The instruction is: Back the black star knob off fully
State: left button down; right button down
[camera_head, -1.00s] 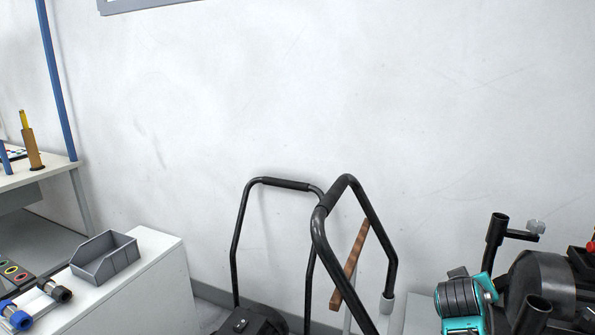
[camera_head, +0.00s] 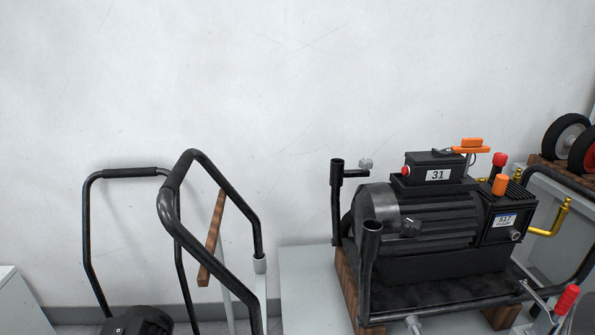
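A black motor-pump machine (camera_head: 430,225) with a "31" label stands on wooden blocks at the right. Neither of my grippers is in view.
Bent black tube handles (camera_head: 165,200) of a cart with a wooden bar (camera_head: 212,240) rise at the left. A grey-white surface (camera_head: 305,275) lies left of the machine. Black wheels (camera_head: 567,138) are at the far right, a red-handled lever (camera_head: 566,299) at lower right.

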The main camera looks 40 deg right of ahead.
aim_at(412, 227)
jog(key=k+j+z, duration=0.15)
jog(key=z, duration=1.8)
